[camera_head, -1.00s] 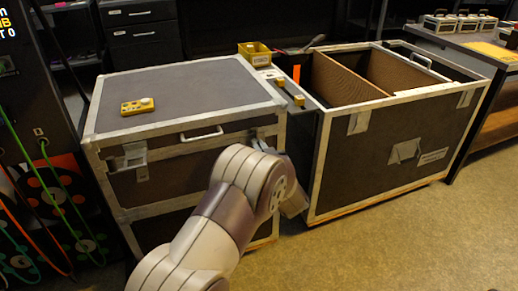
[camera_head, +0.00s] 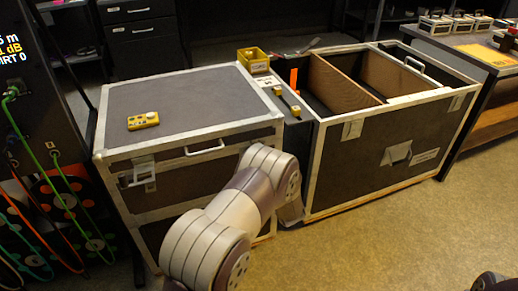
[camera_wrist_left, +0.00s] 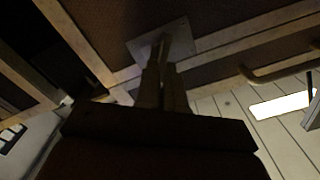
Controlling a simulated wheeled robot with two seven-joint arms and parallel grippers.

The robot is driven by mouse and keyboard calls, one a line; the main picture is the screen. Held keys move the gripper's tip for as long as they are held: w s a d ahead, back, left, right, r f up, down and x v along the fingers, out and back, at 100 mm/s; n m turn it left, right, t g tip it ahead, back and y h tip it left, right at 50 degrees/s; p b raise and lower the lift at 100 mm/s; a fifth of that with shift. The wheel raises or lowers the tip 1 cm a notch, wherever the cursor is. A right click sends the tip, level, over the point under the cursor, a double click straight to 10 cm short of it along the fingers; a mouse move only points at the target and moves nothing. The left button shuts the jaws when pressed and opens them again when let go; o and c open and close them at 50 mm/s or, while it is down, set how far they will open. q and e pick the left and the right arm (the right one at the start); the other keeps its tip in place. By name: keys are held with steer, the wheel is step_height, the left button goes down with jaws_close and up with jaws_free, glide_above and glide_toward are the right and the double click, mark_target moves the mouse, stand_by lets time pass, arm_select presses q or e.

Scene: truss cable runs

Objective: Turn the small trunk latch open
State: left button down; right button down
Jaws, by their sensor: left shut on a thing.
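The small trunk (camera_head: 180,95) is the closed grey case with pale metal edges, left of the open case in the head view. A latch (camera_head: 143,172) shows at the left of its front. The front's right part is hidden behind my left arm, and so is my left gripper in the head view. In the left wrist view my left gripper (camera_wrist_left: 162,72) is shut on a small latch (camera_wrist_left: 161,44). The latch sits on a pale metal plate (camera_wrist_left: 182,38) on a dark panel edged with metal strips. My right gripper is not in view.
A yellow handheld device (camera_head: 143,121) lies on the small trunk's lid, behind the front handle (camera_head: 205,148). A large open case (camera_head: 385,150) with wooden dividers stands close on the right. A rack with cables (camera_head: 50,170) stands at the left.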

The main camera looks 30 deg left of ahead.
arm_select(q)
steer(key=shift+w+d+f+m+p, duration=0.1)
steer(key=shift+f+m+p, duration=0.1)
steer(key=shift+m+p, duration=1.3)
steer(key=shift+w+d+f+m+p, duration=0.15)
steer(key=shift+m+p, duration=0.65)
steer(key=shift+m, duration=1.45)
steer(key=shift+s+a+f+m+p, duration=0.1)
steer(key=shift+f+m+p, duration=0.15)
steer(key=shift+m+p, duration=1.25)
steer(key=shift+m+b, duration=0.3)
steer(key=shift+m, duration=0.25)
steer(key=c, duration=1.2)
jaws_free()
steer(key=shift+w, duration=0.1)
steer(key=shift+c, duration=0.2)
steer(key=p+v, duration=0.2)
steer(key=v, duration=1)
steer(key=shift+s+d, duration=0.3)
